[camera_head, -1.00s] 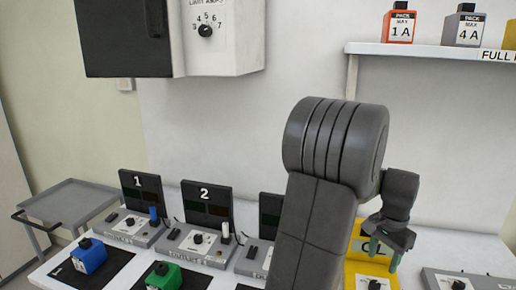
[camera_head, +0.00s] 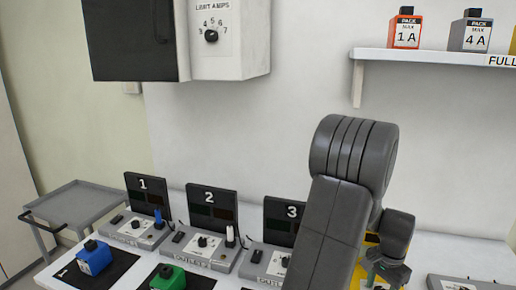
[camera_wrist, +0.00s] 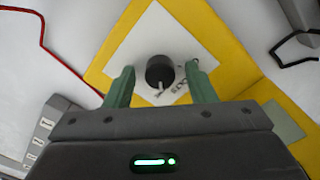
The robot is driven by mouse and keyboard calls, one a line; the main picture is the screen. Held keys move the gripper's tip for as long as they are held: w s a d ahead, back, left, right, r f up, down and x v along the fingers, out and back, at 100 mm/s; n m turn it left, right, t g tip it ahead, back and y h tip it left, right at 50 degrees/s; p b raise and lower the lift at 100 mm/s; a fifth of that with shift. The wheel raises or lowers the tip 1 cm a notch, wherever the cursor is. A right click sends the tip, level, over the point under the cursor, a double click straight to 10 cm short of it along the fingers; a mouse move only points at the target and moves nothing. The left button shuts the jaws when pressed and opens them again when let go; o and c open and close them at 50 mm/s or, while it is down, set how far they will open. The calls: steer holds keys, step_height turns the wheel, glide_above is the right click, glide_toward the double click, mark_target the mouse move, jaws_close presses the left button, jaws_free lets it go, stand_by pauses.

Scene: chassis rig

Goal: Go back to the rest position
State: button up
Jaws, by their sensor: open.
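My gripper (camera_head: 386,279) is at the lower right of the head view, beside my grey arm, over the yellow-bordered panel on the bench. In the wrist view its two green fingers (camera_wrist: 162,88) are apart with nothing held between them. Beyond the fingertips is a dark round knob (camera_wrist: 160,70) on a white plate (camera_wrist: 130,50) with a yellow border (camera_wrist: 215,35). A small chain lies beside the knob. Whether the fingers touch anything is not clear, but the knob appears apart from them.
Outlet stations 1 (camera_head: 146,195), 2 (camera_head: 212,210) and 3 (camera_head: 283,222) line the bench. A blue pack (camera_head: 94,258) and a green pack (camera_head: 168,278) sit in front. A shelf (camera_head: 430,57) holds packs above right. A limit box (camera_head: 230,40) hangs above left. A grey cart (camera_head: 75,203) stands left.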

steer(key=shift+r, duration=0.1)
step_height(320, 180, up, 13)
step_height(320, 180, down, 13)
steer(key=shift+f, duration=0.15)
steer(key=n+p, duration=0.1)
steer(key=n, duration=0.3)
steer(key=shift+n, duration=0.4)
steer(key=n+p, duration=0.1)
steer(key=n, duration=0.3)
steer(key=shift+n+p, duration=0.3)
steer(key=n+p, duration=0.2)
steer(key=n, duration=0.4)
steer(key=shift+p, duration=0.4)
steer(key=shift+n+p, duration=0.55)
steer(key=shift+n, duration=0.65)
steer(key=shift+a, duration=0.15)
